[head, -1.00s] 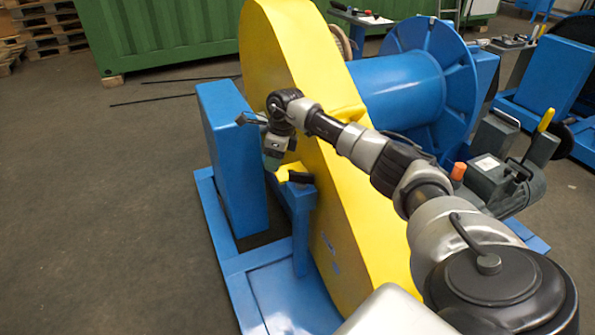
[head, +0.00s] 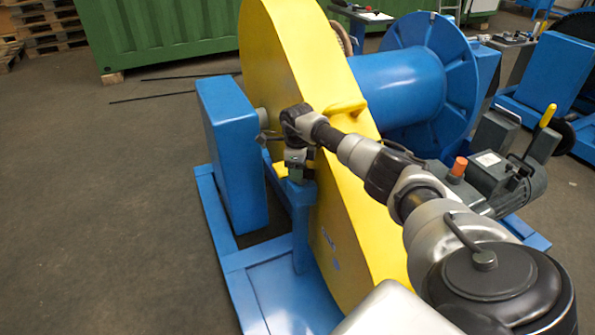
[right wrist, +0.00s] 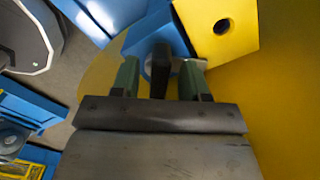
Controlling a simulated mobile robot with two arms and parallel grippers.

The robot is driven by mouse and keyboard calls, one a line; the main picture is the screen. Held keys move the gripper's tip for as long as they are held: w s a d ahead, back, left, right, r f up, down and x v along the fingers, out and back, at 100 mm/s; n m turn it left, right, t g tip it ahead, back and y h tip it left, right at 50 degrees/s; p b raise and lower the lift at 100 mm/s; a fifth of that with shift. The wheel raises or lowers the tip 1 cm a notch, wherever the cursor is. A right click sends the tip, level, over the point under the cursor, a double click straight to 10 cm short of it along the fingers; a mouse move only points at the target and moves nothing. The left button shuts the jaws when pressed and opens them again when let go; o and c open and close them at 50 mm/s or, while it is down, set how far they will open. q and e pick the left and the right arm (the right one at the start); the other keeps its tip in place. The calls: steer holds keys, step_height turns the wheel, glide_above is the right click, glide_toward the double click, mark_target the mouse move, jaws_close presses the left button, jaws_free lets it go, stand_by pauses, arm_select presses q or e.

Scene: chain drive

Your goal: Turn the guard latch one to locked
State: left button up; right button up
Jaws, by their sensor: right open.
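The guard latch has a black handle (right wrist: 160,75), which stands between the two green fingers of my right gripper in the right wrist view. Those fingers are open, one on each side of the handle, and I cannot tell whether either touches it. In the head view my right gripper (head: 296,170) is over the top of the blue post (head: 301,225) beside the yellow guard (head: 345,235), and it mostly hides the latch. A yellow tab with a round hole (right wrist: 238,42) is beside the latch in the right wrist view. My left gripper is not in view.
A blue upright box (head: 232,165) stands close to the left of my right gripper. The blue base frame (head: 270,285) runs below. A blue drum (head: 400,85) and a grey motor (head: 505,180) are right of the guard. The floor at left is open.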

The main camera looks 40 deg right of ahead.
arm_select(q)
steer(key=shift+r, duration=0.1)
arm_select(e)
steer(key=shift+f, duration=0.2)
steer(key=shift+c, duration=0.2)
jaws_close()
